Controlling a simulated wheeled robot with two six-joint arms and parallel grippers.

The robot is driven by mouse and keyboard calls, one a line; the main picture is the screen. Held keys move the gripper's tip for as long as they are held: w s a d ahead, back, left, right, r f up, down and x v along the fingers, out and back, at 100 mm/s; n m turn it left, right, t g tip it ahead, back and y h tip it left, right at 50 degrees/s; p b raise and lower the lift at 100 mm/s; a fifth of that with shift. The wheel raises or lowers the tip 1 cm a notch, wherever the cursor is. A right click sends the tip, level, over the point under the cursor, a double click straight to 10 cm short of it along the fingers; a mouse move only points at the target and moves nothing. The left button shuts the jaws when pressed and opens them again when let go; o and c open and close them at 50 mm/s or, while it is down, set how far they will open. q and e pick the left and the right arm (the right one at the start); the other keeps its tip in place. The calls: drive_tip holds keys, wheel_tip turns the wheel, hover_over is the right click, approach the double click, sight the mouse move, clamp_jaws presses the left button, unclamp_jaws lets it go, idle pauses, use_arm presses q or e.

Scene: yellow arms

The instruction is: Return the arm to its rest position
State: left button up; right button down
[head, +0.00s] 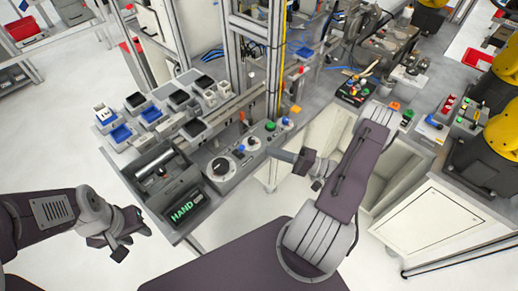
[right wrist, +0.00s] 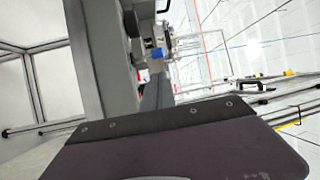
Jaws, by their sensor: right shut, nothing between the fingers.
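My left gripper (head: 122,246) hangs over the floor at the lower left in the head view, apart from the bench. Its fingers are too small and dark to tell whether they are open. My right arm rises from the bottom centre and folds at the elbow. My right gripper (head: 318,184) is small and partly hidden by its own wrist and arm, in front of the bench. It is shut and holds nothing. In the right wrist view a dark purple plate fills the bottom, and no fingertips can be made out.
White cabinets (head: 437,226) stand to the right, with yellow robot arms (head: 503,130) beyond. White floor is free at the lower left.

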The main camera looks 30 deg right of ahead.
drive_tip(key=shift+s+d+f, duration=0.1)
drive_tip(key=shift+s+d, duration=0.3)
